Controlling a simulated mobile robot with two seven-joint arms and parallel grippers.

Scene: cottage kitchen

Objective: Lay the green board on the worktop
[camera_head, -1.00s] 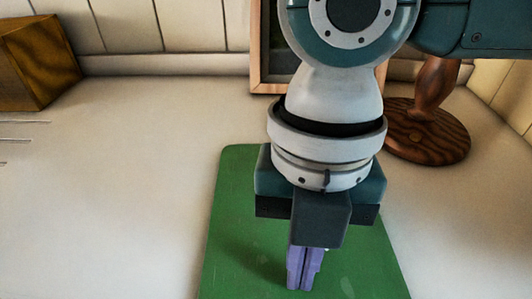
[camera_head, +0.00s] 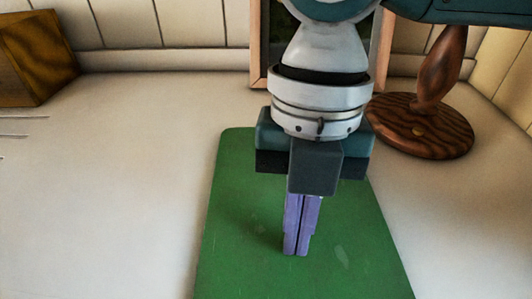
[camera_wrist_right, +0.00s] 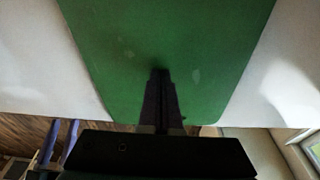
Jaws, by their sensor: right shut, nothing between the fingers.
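The green board (camera_head: 240,230) lies flat on the pale worktop (camera_head: 110,190) in the head view, its near end cut off by the frame. It also shows in the right wrist view (camera_wrist_right: 210,45), lying below the fingers. My right gripper (camera_head: 296,252) is over the board with its purple fingers pointing down, shut and empty. Its fingers show dark in the wrist view (camera_wrist_right: 161,75). I cannot tell whether the fingertips touch the board. My left gripper is not clearly seen in the head view.
A wooden stand with a round base (camera_head: 420,130) is on the worktop at the right. A wooden block (camera_head: 35,58) sits at the back left. A framed panel (camera_head: 257,45) leans at the back wall. The worktop left of the board is clear.

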